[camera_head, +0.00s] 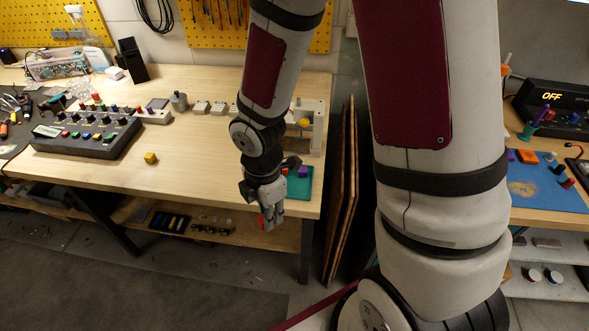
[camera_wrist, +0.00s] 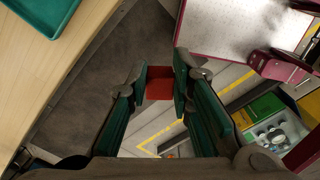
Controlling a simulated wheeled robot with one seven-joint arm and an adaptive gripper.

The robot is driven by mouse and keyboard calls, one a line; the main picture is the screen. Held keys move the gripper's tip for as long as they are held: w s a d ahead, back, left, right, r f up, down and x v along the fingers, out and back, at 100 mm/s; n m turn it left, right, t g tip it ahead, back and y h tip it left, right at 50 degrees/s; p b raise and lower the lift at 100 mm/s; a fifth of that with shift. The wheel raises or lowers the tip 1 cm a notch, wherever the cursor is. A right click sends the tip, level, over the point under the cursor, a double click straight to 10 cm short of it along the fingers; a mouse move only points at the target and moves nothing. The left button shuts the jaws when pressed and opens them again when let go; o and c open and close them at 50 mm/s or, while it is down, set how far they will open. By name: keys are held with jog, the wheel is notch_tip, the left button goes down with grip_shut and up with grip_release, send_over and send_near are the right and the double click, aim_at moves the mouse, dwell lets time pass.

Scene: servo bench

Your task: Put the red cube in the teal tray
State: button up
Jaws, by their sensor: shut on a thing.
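The red cube (camera_wrist: 159,84) is between the fingertips of my gripper (camera_wrist: 158,80) in the wrist view, and my gripper is shut on it. In the head view my gripper (camera_head: 270,214) hangs at the bench's front edge, with a bit of red (camera_head: 263,221) showing at its fingers. The teal tray (camera_head: 299,188) lies on the bench near its right front corner, just right of and behind my gripper, and my wrist hides part of it. The tray's corner also shows at the top left of the wrist view (camera_wrist: 42,22), apart from the cube.
A purple cube (camera_head: 303,171) shows at the tray's back. Floor shows below the held cube in the wrist view. The bench middle has free room.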

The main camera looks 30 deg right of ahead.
jog(key=w+d, duration=0.1)
jog(key=w, duration=0.3)
jog(key=w+d+f, duration=0.1)
jog(key=w+d, duration=0.1)
jog(key=w, duration=0.3)
jog(key=w+d, duration=0.1)
jog(key=w, duration=0.4)
jog(key=shift+w+d+f+p, duration=0.25)
jog(key=shift+p, duration=0.1)
jog(key=shift+w+d+f+p, duration=0.1)
jog(key=shift+w+f+p, duration=0.1)
jog(key=shift+f, duration=0.7)
jog(key=shift+w+f+p, duration=0.1)
jog(key=shift+f+p, duration=0.1)
jog(key=shift+f, duration=0.7)
jog(key=shift+f, duration=0.15)
jog(key=o, duration=0.4)
